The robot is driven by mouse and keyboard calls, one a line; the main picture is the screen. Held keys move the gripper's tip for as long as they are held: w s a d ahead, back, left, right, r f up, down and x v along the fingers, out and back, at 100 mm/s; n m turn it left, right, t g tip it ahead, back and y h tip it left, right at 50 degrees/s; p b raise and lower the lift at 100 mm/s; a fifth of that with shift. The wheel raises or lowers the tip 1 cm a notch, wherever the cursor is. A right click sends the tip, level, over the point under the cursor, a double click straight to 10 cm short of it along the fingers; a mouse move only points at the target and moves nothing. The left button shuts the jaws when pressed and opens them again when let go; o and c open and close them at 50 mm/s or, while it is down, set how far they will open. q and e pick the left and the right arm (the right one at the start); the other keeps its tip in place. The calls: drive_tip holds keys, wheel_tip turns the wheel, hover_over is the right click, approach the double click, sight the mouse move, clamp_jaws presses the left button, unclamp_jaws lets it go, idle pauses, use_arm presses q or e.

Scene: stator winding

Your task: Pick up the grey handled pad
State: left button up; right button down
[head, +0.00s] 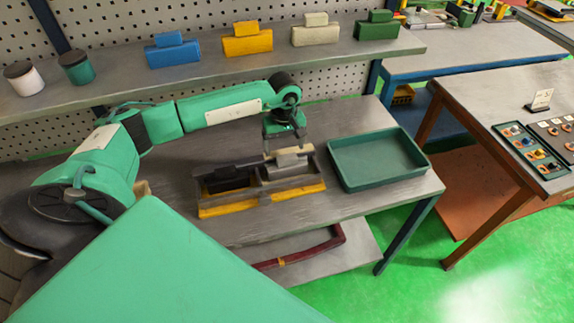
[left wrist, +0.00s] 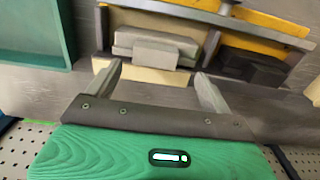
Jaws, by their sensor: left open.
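The grey handled pad (head: 291,161) sits in the right compartment of a grey and yellow holder (head: 262,196) on the workbench. In the left wrist view the grey pad (left wrist: 155,50) lies just beyond my fingertips, its raised handle facing me. My left gripper (head: 284,147) hangs right above the pad in the head view. Its two fingers show spread apart and empty in the left wrist view (left wrist: 158,82), with the pad not between them. A black handled pad (head: 228,178) fills the left compartment. My right gripper is not in view.
A green tray (head: 420,159) stands right of the holder. A shelf (head: 215,72) above the bench carries blue, yellow, cream and green handled pads and two lidded jars. A second bench (head: 490,95) stands at right.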

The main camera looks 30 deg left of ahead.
sight(287, 157)
use_arm(q)
drive_tip(key=shift+d+f+p, duration=0.15)
drive_tip(key=shift+f+p, duration=0.15)
drive_tip(key=shift+p, duration=0.1)
drive_tip(key=f, duration=0.1)
drive_tip(key=f+p, duration=0.2)
drive_tip(key=shift+w+d, duration=0.1)
drive_tip(key=shift+d, duration=0.15)
drive_tip(key=shift+f, duration=0.7)
drive_tip(key=c, duration=1.7)
drive_tip(key=shift+w, duration=0.1)
drive_tip(key=shift+c, duration=0.4)
drive_tip(key=shift+r, duration=0.15)
